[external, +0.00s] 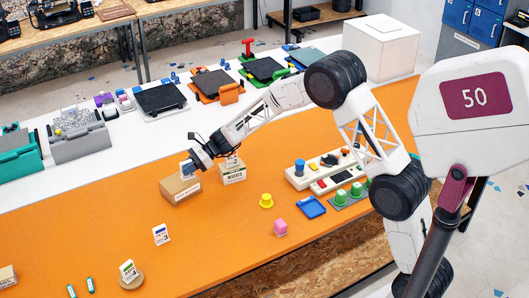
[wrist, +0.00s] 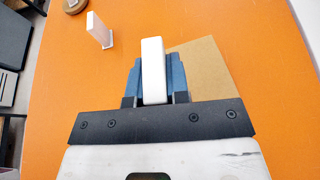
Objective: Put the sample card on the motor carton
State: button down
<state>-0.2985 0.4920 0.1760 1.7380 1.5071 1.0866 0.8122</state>
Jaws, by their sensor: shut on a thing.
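My gripper (external: 187,169) is shut on a white card, seen edge-on between the blue fingers in the wrist view (wrist: 153,72). In the external view a small part of the held card (external: 186,174) shows at the fingertips. It is upright, at the top of a plain brown carton (external: 181,191). The carton (wrist: 207,72) shows beside and behind the fingers in the wrist view. I cannot tell whether card and carton touch. A second, lighter carton with printed markings (external: 232,175) stands to the right. The printing is too small to show which is the motor carton.
Another card (external: 161,234) stands on the orange table, and one (external: 129,268) stands on a round wooden base (external: 132,282). The front middle is clear.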

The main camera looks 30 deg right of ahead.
jog(key=shift+w+a+f, duration=0.1)
jog(key=shift+w+a, duration=0.3)
jog(key=shift+w, duration=0.35)
jog(key=shift+w+a+f, duration=0.1)
jog(key=shift+w+a, duration=0.25)
jog(key=shift+w, duration=0.45)
jog(key=shift+w+a, duration=0.4)
jog(key=shift+w, duration=0.35)
jog(key=shift+f, duration=1.8)
jog(key=shift+f, duration=0.15)
jog(key=c, duration=1.1)
grip_release()
jog(key=shift+r, duration=0.2)
jog(key=v, duration=1.2)
jog(key=shift+d, duration=0.1)
